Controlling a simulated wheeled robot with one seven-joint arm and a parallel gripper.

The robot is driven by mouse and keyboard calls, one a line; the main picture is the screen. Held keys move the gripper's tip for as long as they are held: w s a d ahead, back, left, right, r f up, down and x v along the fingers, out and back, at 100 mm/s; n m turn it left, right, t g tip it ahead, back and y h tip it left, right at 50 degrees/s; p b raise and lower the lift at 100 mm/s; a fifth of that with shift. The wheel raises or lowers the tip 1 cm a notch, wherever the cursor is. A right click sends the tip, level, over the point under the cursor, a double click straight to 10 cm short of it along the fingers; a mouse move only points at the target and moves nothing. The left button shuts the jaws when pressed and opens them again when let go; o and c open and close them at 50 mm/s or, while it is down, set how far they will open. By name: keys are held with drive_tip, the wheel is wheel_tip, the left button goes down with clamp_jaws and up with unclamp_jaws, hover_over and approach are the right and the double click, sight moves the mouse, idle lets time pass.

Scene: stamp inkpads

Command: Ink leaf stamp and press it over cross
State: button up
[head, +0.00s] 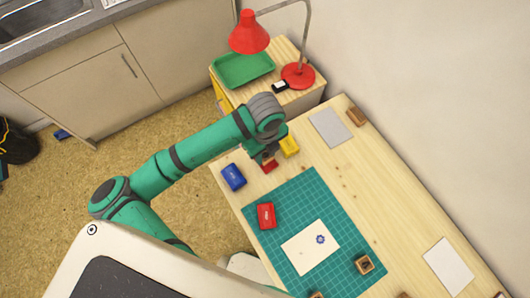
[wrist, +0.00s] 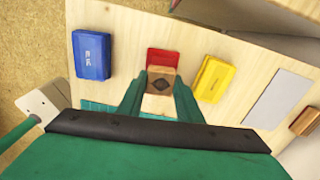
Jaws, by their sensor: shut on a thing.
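My gripper (wrist: 159,85) is shut on a wooden stamp (wrist: 161,81) with a dark leaf-like mark on its top. The stamp is at the near part of a red inkpad (wrist: 164,57); I cannot tell whether it touches the pad. In the head view the red inkpad (head: 270,166) shows just below my gripper (head: 268,155), which hides the stamp. A white card (head: 298,255) lies on the green mat with a blue printed mark (head: 320,239). I cannot make out a cross on it.
A blue inkpad (wrist: 91,54) lies left of the red one, a yellow inkpad (wrist: 214,79) right. A red case (head: 266,215) and a wooden stamp (head: 364,264) lie on the green mat (head: 345,225). A grey sheet (head: 330,127) and a wooden block (head: 356,116) lie at the back.

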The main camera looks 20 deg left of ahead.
sight(266, 155)
drive_tip(key=shift+f, duration=0.45)
idle(1.3)
drive_tip(key=shift+r, duration=0.4)
drive_tip(key=shift+r, duration=0.25)
drive_tip(key=shift+r, duration=2.75)
drive_tip(key=shift+o, duration=0.6)
drive_tip(key=shift+w+f, duration=0.1)
drive_tip(key=shift+c, duration=0.6)
